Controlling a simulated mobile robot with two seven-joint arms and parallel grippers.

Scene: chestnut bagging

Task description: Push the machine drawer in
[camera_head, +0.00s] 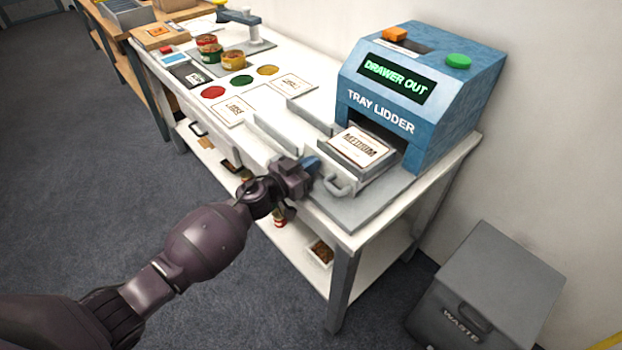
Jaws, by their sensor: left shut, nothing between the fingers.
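The blue machine (420,90) labelled "TRAY LIDDER" stands on the right part of the white table, and its screen (391,79) reads "DRAWER OUT". Its drawer (378,173) sticks out of the front slot, with a light handle (338,187) at its outer end. A tray with a lid marked "MEDIUM" (360,147) sits in the drawer. My left gripper (312,165) is shut and empty, just left of the drawer's handle; whether it touches the handle I cannot tell. My right gripper does not show.
A grey waste bin (487,290) stands on the floor at the right. Coloured discs (242,80), printed cards (234,111) and several small tubs (233,60) lie further left on the table (262,55).

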